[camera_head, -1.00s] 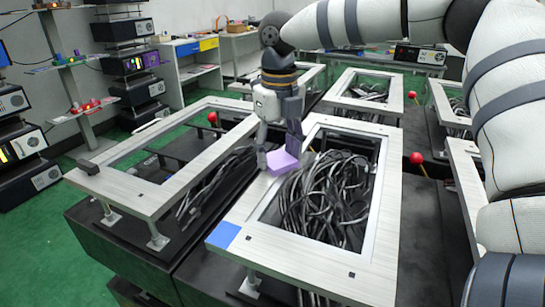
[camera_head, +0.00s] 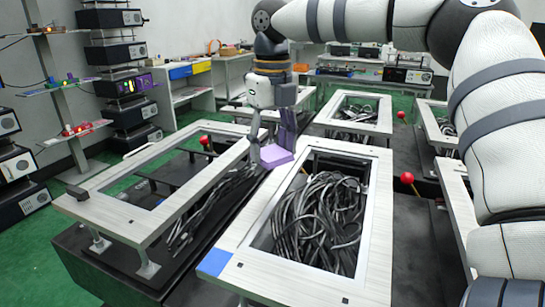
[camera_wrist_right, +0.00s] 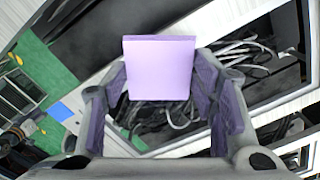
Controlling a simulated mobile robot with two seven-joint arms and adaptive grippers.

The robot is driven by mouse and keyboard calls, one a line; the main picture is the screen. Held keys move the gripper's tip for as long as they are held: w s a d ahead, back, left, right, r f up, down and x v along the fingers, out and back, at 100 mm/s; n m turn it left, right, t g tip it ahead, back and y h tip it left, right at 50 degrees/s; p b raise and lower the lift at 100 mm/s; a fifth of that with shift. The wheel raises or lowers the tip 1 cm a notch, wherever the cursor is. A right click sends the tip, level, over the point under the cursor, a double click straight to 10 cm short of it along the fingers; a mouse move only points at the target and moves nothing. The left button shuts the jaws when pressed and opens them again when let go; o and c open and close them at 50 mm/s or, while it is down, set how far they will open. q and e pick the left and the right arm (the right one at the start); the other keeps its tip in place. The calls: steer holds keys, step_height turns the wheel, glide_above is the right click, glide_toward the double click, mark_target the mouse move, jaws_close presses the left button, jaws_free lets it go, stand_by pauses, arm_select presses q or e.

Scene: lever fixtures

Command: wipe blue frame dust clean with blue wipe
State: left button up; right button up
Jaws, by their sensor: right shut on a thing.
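A lilac block (camera_head: 276,155), the only wipe-like thing that I see, is held between the fingers of my right gripper (camera_head: 269,146). The block also shows in the wrist view (camera_wrist_right: 158,68), between the purple finger pads (camera_wrist_right: 170,100). It is near the far left corner of a pale frame (camera_head: 232,240); I cannot tell whether it touches the frame. A flat blue patch (camera_head: 213,262) lies on the frame's near left corner, apart from the gripper; it also shows in the wrist view (camera_wrist_right: 62,112). My left gripper is not in view.
Dark cables (camera_head: 318,222) fill the frame's opening. Red knobs on levers (camera_head: 407,178) stick up at the right and left (camera_head: 204,140).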

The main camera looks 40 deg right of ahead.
steer(key=shift+r, duration=0.15)
steer(key=shift+r, duration=1.45)
steer(key=shift+f, duration=0.1)
